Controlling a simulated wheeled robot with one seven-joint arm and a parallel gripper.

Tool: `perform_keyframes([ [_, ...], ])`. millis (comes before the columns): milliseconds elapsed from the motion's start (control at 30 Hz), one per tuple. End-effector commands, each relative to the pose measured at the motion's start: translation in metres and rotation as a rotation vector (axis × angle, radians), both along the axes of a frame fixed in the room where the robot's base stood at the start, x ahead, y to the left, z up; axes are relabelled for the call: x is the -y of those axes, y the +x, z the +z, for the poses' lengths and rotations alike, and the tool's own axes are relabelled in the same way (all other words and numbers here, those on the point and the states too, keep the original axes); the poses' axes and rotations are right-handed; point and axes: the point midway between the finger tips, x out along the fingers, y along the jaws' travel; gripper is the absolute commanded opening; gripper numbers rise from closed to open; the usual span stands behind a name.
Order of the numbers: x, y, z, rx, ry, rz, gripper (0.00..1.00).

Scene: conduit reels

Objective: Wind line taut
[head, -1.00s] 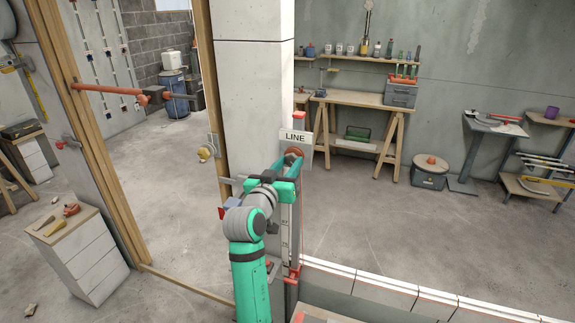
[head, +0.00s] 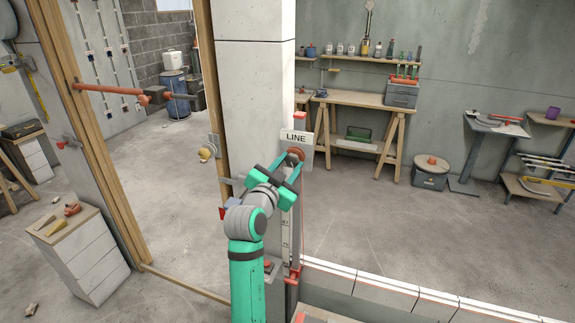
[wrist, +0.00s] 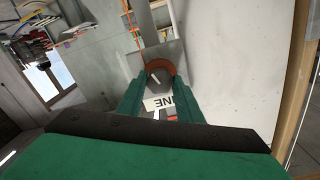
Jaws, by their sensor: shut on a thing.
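A reddish-brown round reel (head: 295,155) sits on the near side of a pale wall column, by a white sign reading LINE (head: 298,138). In the wrist view the reel (wrist: 160,66) shows as a brown arc with a dark middle, and the sign (wrist: 158,103) appears upside down. My gripper (head: 293,163) reaches up to the reel from below. Its two green fingers (wrist: 160,76) lie either side of the reel and are shut on it. The exact contact is partly hidden. I cannot make out the line itself or how taut it is.
A grey upright rail (head: 286,235) with a red fitting (head: 293,272) stands below the reel, close to my arm. A low block wall (head: 385,290) runs to the right. A workbench (head: 350,99) stands behind. A wooden door frame (head: 85,130) is at left. Open floor lies beyond.

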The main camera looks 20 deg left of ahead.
Motion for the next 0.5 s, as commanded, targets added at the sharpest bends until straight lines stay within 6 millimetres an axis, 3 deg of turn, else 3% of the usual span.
perform_keyframes([
  [400,-0.0009,-0.0018,-0.0007,-0.002,0.004,-0.001,0.10],
  [433,-0.0009,-0.0018,-0.0007,-0.002,0.004,-0.001,0.40],
  [500,-0.0010,-0.0017,-0.0007,-0.002,0.004,-0.001,0.51],
])
